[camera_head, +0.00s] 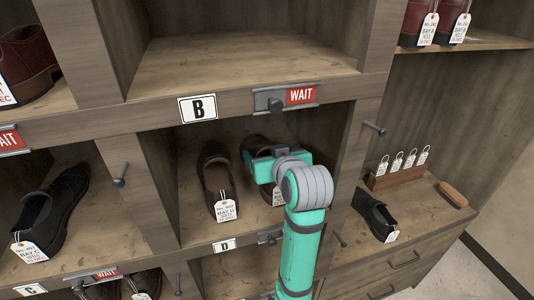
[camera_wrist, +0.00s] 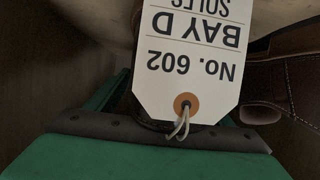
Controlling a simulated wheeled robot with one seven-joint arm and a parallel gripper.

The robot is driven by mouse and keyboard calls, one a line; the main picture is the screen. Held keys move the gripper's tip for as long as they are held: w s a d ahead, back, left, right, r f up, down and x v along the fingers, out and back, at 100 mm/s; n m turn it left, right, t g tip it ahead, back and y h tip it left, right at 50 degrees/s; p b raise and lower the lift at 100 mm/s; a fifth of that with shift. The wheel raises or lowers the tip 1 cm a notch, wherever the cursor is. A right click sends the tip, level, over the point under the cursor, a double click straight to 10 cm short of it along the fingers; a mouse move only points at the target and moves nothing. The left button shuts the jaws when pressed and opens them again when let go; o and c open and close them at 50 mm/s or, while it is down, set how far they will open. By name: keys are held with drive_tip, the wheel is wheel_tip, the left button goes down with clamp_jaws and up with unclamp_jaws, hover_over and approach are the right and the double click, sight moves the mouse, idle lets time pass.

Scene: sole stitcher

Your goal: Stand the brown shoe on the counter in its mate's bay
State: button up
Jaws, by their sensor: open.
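Two brown shoes stand side by side in the middle bay above the "D" plate (camera_head: 225,246). The left brown shoe (camera_head: 216,178) has a white tag hanging at its near end. The right brown shoe (camera_head: 252,143) is partly hidden by my green gripper (camera_head: 262,168), which is inside the bay at it. My gripper is open. In the wrist view, a white tag (camera_wrist: 190,50) reading "No. 602 BAY D" hangs close in front of the green gripper body, with brown stitched leather (camera_wrist: 290,85) at the right. The fingertips are mostly hidden.
A black tagged shoe (camera_head: 376,214) lies on the right counter, near a key-tag rack (camera_head: 395,178) and a brush (camera_head: 453,194). The bay's right wall (camera_head: 347,160) is close to my arm. Pegs (camera_head: 374,128) stick out of the uprights. The upper bay (camera_head: 235,65) is empty.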

drive_tip(key=shift+r, duration=0.1)
drive_tip(key=v, duration=1.2)
